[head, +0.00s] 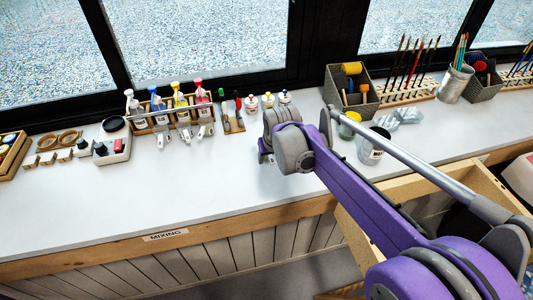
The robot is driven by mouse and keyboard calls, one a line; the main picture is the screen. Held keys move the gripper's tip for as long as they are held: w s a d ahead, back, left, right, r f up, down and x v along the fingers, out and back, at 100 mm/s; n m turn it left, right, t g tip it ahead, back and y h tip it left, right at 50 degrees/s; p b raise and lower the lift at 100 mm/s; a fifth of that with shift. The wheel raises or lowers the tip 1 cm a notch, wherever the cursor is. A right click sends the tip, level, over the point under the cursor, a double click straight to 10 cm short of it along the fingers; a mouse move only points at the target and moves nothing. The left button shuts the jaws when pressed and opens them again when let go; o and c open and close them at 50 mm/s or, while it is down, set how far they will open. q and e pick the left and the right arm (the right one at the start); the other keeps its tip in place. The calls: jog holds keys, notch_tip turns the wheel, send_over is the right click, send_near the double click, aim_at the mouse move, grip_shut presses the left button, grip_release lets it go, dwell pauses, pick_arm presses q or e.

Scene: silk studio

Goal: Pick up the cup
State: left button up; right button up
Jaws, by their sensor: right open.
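A second metal cup (455,83) farther right and back holds several brushes. I cannot tell which of the two the task means. My right gripper (266,156) hangs over the counter, left of both cups and apart from them. It is open, with nothing seen in it; the wrist hides much of it. My left gripper is out of view.
Pump bottles (181,104) stand in a rack at the back. A wooden drawer (400,190) juts out at the right. The counter's front left is clear.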

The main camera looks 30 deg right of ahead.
grip_shut()
dwell(0.4)
